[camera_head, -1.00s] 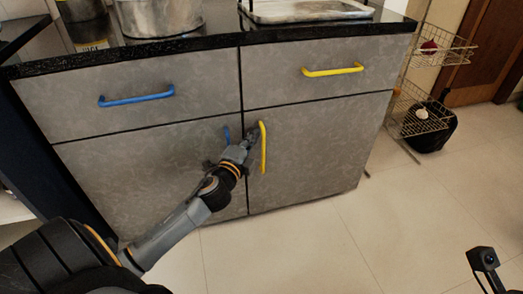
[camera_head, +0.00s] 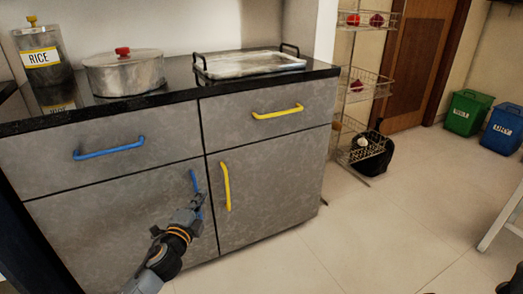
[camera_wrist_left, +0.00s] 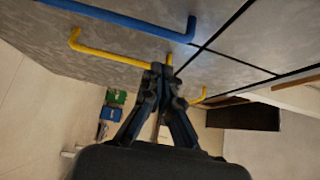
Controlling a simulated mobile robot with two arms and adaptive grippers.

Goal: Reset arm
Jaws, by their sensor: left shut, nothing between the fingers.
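My left gripper (camera_head: 198,202) is in front of the cabinet doors in the head view, close to the lower end of the vertical blue door handle (camera_head: 194,181). It is left of the yellow door handle (camera_head: 226,186) and apart from it. In the left wrist view the fingers (camera_wrist_left: 160,70) are shut with nothing between them. Their tips appear in front of a yellow handle (camera_wrist_left: 110,52); whether they touch it I cannot tell. My right gripper is not seen clearly; only dark bits show at the lower right edge of the head view.
The grey cabinet has a blue drawer handle (camera_head: 110,148) and a yellow drawer handle (camera_head: 277,112). On its black counter stand a rice jar (camera_head: 42,55), a lidded pot (camera_head: 124,73) and a tray (camera_head: 247,70). A wire rack (camera_head: 369,85) stands right. Floor at right is mostly clear.

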